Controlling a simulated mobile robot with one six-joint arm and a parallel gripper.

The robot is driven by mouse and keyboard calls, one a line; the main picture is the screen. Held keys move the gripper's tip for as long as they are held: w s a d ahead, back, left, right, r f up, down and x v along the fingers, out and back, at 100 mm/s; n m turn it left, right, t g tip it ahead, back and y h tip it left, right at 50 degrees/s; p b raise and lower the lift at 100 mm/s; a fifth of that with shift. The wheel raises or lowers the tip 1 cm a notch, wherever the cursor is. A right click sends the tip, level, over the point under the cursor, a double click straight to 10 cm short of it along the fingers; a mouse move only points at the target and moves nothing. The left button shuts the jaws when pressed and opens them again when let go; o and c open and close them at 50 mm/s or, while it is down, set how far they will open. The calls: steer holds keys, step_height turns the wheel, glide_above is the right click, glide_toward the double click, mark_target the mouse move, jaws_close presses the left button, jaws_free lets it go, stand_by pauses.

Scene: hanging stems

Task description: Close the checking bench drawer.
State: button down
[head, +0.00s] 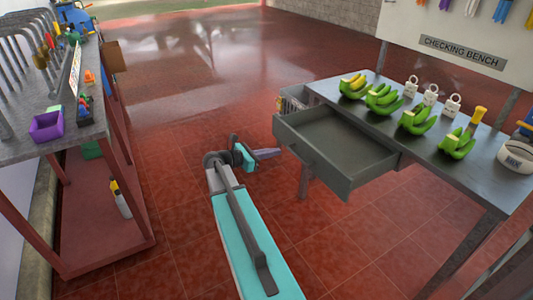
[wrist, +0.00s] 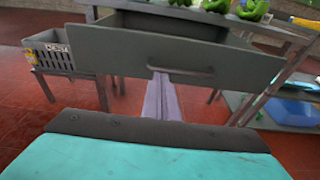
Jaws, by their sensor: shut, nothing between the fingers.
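The checking bench drawer (head: 335,138) is grey, pulled out from the bench and looks empty inside. Its front panel (wrist: 110,48) fills the upper part of the wrist view, with a bar handle (wrist: 190,76) low on it. My gripper (head: 276,153) is shut and empty, just in front of the drawer front in the head view. In the wrist view its pale purple fingers (wrist: 160,80) point at the left end of the handle. I cannot tell whether the fingertips touch the drawer.
The checking bench top (head: 385,128) holds several green banana bunches (head: 382,100), white tags (head: 431,95) and a white tape roll (head: 517,155). A basket (wrist: 62,55) stands left of the drawer. A shelf table (head: 60,150) is at left. Red floor between is clear.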

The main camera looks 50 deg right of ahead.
steer(key=shift+x, duration=2.2)
